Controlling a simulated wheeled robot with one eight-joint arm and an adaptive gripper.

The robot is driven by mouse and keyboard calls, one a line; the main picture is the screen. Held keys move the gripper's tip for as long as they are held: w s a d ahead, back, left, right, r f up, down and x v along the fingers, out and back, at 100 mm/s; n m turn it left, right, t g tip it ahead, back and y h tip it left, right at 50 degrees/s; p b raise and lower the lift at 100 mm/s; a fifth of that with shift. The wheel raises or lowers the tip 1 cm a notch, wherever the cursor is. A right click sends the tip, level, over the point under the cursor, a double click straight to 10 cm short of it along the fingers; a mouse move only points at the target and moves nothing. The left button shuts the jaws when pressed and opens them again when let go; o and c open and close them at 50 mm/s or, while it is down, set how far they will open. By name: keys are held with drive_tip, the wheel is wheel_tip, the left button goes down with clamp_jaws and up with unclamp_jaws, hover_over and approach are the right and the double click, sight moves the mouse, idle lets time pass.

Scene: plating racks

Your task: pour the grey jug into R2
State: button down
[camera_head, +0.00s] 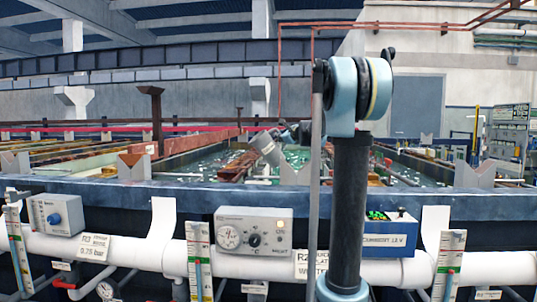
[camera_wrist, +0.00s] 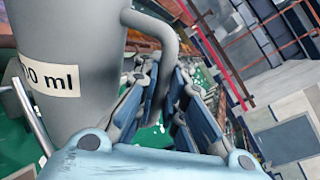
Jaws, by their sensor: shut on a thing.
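The grey jug (camera_head: 266,147) hangs tilted over the tank with green liquid in the head view. In the wrist view the jug (camera_wrist: 75,40) fills the left side, with a white label partly reading "00 ml". My gripper (camera_wrist: 165,88) is shut on the jug's handle, its blue fingers either side of the handle's lower part. In the head view my gripper (camera_head: 290,132) is small and partly hidden behind my arm. A tag reading R2 (camera_head: 309,265) is on the front pipe below the tank (camera_head: 205,163). The jug's mouth and contents are not visible.
A blue-grey rim (camera_head: 150,190) runs across the front, with V-shaped supports (camera_head: 132,167) on it. A grey gauge box (camera_head: 254,231) and an R3 tag (camera_head: 93,246) are below. Rusty bars (camera_head: 240,165) lie across the tank. A brown post (camera_head: 156,120) stands left.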

drive_tip(key=shift+f+m+y, duration=0.3)
drive_tip(key=shift+f+m, duration=0.8)
drive_tip(key=shift+m, duration=0.5)
drive_tip(key=shift+f+m, duration=0.35)
drive_tip(key=shift+m, duration=0.05)
drive_tip(key=shift+f, duration=0.1)
